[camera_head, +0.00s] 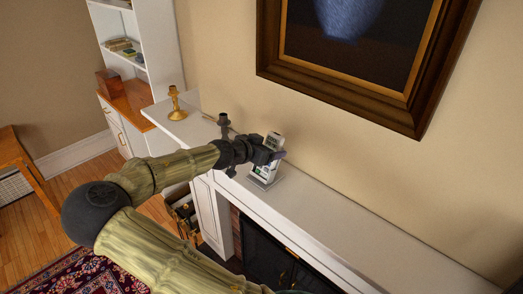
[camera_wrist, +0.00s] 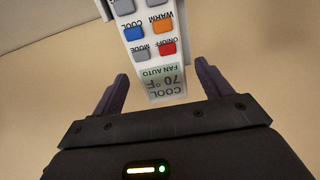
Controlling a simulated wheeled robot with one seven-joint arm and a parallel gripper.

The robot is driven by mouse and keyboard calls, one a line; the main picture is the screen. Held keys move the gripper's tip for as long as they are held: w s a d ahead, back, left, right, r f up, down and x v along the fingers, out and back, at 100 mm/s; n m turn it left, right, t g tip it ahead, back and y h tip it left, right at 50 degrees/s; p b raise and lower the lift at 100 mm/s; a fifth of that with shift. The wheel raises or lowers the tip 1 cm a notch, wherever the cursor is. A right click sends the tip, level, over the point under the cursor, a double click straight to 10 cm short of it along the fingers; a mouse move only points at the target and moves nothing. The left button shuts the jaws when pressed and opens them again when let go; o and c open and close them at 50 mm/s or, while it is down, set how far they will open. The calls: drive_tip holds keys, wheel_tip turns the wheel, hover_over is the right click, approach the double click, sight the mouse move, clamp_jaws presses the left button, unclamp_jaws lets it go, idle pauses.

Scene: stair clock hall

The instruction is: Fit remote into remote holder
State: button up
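The remote (camera_wrist: 158,55) is white with grey, blue, orange and red buttons and a display reading COOL 70°F. In the wrist view its display end lies between the fingers of my gripper (camera_wrist: 162,76), with a narrow gap on each side. My gripper is open. In the head view my gripper (camera_head: 274,156) is at the upright remote (camera_head: 264,170), partly covering it. The pale remote holder (camera_head: 266,183) stands on the white mantel at the remote's lower end. The remote appears to stand in it, but I cannot tell how deep.
The white mantel shelf (camera_head: 330,215) is clear to the right. A gold candlestick (camera_head: 176,103) and a dark candlestick (camera_head: 224,125) stand to its left. A framed picture (camera_head: 350,85) hangs on the wall behind. A white bookcase (camera_head: 150,45) stands at the back left.

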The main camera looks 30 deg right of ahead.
drive_tip(key=shift+a, duration=0.15)
drive_tip(key=shift+s+a+r+b, duration=0.2)
drive_tip(key=shift+a+b, duration=0.1)
drive_tip(key=shift+a, duration=0.2)
drive_tip(key=b+v, duration=0.4)
drive_tip(key=v, duration=1.2)
drive_tip(key=shift+r, duration=0.3)
